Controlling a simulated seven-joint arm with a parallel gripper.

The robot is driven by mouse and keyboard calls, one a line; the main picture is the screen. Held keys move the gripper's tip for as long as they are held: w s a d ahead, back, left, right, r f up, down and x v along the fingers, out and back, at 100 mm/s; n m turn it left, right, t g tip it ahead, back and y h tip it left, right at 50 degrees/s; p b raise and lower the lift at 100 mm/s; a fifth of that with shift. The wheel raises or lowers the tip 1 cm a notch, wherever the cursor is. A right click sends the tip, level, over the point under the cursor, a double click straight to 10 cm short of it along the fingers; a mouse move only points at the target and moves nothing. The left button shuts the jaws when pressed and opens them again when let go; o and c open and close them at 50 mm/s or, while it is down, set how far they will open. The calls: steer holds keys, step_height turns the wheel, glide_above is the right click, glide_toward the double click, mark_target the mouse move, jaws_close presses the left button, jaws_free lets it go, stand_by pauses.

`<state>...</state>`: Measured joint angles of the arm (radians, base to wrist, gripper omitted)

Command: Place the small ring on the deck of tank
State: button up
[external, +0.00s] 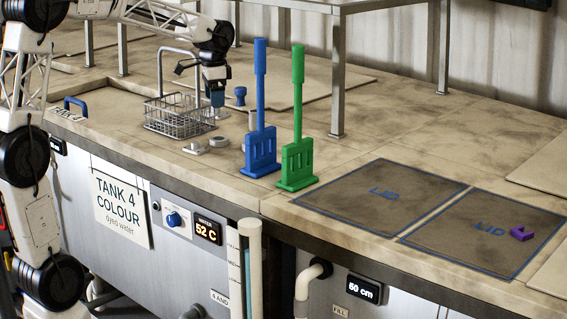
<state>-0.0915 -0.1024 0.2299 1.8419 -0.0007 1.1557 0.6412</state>
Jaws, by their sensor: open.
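Several small grey ring-like pieces lie on the tank's tan deck (120,130). One flat grey ring (195,147) lies in front of the wire basket. A second grey ring (219,142) lies just right of it, and another grey piece (222,113) lies farther back, beside the basket. I cannot tell which of them is the small ring. My gripper (214,90) is open and points down above the right side of the basket, behind the front rings. The picture is too small to show its fingers clearly, and I see nothing held.
The wire basket (178,123) with a tall handle stands left of a blue paddle (261,150) and a green paddle (297,160). A blue knob (240,96) stands behind. A purple piece (521,234) lies on the right lid (470,260). A metal rack (338,80) stands at the back.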

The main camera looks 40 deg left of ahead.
steer(key=s+d+f+n, duration=0.2)
steer(key=s, duration=1)
steer(key=s+d+f+n+t, duration=0.1)
steer(key=s+d+f+n, duration=0.1)
steer(key=s, duration=0.9)
steer(key=s+d+f+n+t, duration=0.1)
steer(key=s+d+f+n, duration=0.1)
steer(key=s, duration=1)
steer(key=shift+s+d+f, duration=0.2)
steer(key=shift+s+f, duration=0.1)
steer(key=shift+f, duration=0.5)
steer(key=shift+o, duration=0.5)
steer(key=w+a+r+n, duration=0.1)
steer(key=w+n, duration=0.4)
steer(key=w, duration=0.7)
steer(key=w+a+n+g+y, duration=0.1)
steer(key=w+a+n, duration=0.2)
steer(key=w, duration=1)
steer(key=w+a+r+n+g, duration=0.1)
steer(key=w+a+n, duration=0.1)
steer(key=w+n, duration=0.6)
steer(key=w, duration=0.4)
steer(key=shift+w+a+r, duration=0.15)
steer(key=shift+a+r, duration=0.2)
